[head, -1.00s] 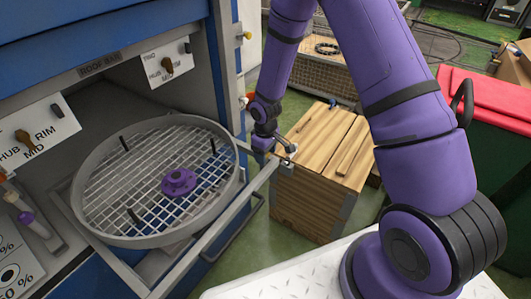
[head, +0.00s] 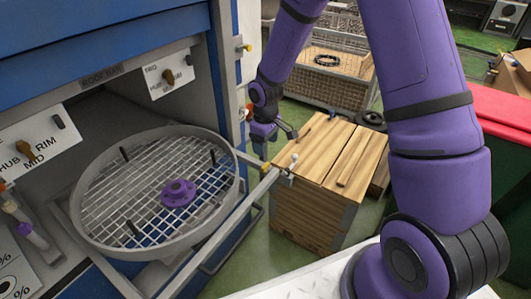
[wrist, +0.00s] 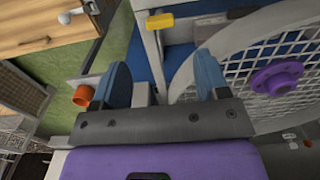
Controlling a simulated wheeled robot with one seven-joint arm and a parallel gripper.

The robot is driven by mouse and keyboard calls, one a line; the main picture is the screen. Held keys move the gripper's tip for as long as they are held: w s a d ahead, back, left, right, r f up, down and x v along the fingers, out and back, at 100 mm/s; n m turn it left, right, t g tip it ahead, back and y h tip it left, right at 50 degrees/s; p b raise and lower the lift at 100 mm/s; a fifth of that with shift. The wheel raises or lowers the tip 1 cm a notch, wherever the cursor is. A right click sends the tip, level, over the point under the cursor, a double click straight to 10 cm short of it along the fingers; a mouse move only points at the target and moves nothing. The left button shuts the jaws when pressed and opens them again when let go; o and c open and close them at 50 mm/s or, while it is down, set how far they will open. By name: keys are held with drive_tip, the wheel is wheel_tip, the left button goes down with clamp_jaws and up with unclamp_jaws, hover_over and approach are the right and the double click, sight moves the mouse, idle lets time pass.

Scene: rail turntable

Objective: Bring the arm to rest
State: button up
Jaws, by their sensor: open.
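My gripper (head: 276,135) hangs from my purple arm, to the right of the round turntable and near the end of its rail. In the wrist view my gripper (wrist: 161,82) has its two blue fingers spread apart with nothing held between them. The turntable (head: 88,220) is a grey-rimmed mesh disc with a purple hub (head: 178,192) and several black pegs. Its mesh and hub (wrist: 277,78) show at the right of the wrist view. My gripper is clear of the disc.
A wooden crate (head: 318,160) stands just right of my gripper, with a rail bar (head: 225,228) to its left. The blue cabinet (head: 100,35) rises behind the turntable. A red-lidded bin (head: 505,115) is at the right. Green floor shows between them.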

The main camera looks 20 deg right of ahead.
drive_tip(key=shift+r, duration=0.7)
drive_tip(key=s+d+r+m+t, duration=0.1)
drive_tip(key=s+d+r, duration=0.15)
drive_tip(key=r, duration=0.45)
drive_tip(key=s+d+r+m+t, duration=0.1)
drive_tip(key=s+r, duration=0.3)
drive_tip(key=r, duration=0.3)
drive_tip(key=s+d+r+m, duration=0.1)
drive_tip(key=s+r, duration=0.2)
drive_tip(key=r, duration=0.5)
drive_tip(key=s+d+r+m+t, duration=0.1)
drive_tip(key=s+r, duration=0.4)
drive_tip(key=s, duration=0.5)
drive_tip(key=s+d+r+m+t, duration=0.1)
drive_tip(key=s+r, duration=0.4)
drive_tip(key=s, duration=0.5)
drive_tip(key=shift+d+r+m+t, duration=0.25)
drive_tip(key=shift+r+m+t, duration=0.25)
drive_tip(key=shift+m, duration=0.7)
